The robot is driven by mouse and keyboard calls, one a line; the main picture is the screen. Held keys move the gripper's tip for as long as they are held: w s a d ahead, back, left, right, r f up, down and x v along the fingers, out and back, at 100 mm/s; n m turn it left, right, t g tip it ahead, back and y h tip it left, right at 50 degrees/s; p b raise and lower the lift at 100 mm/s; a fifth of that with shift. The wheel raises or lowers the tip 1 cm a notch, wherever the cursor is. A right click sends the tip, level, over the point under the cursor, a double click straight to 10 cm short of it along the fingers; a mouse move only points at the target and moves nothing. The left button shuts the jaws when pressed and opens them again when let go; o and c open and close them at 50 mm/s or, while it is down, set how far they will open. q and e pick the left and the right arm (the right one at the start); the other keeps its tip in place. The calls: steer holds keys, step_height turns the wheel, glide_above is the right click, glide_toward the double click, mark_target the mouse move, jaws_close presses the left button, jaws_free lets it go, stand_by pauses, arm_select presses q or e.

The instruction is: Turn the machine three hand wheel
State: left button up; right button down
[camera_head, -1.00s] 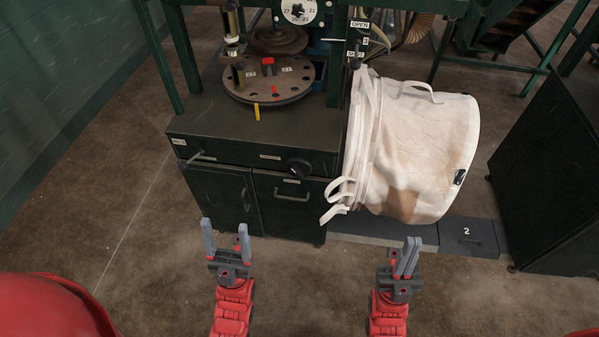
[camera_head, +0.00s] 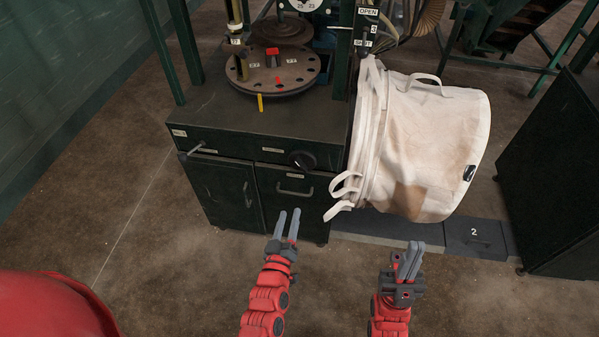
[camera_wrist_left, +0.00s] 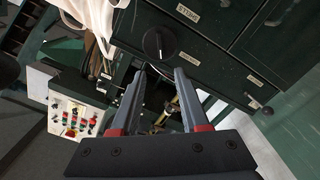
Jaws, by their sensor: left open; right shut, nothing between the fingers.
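A round black hand wheel (camera_head: 304,160) sits on the front of the dark green machine cabinet (camera_head: 231,153), right of centre. It also shows in the left wrist view (camera_wrist_left: 158,43), just beyond the fingertips, with a small label beside it. My left gripper (camera_head: 287,214) is open and empty, below the wheel in the head view and apart from it. Its two fingers show in the left wrist view (camera_wrist_left: 160,72). My right gripper (camera_head: 410,248) is shut and empty, in front of the white bag (camera_head: 430,140).
A round plate with holes (camera_head: 290,78) stands on the cabinet top. A lever (camera_head: 196,148) sticks out at the cabinet's upper left. The floor in front is clear.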

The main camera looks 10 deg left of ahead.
mark_target(300, 167)
arm_select(q)
steer(key=w, duration=0.5)
steer(key=w+p, duration=0.1)
steer(key=w, duration=0.5)
steer(key=w+d, duration=0.1)
steer(key=w, duration=0.5)
steer(key=shift+r, duration=0.1)
jaws_close()
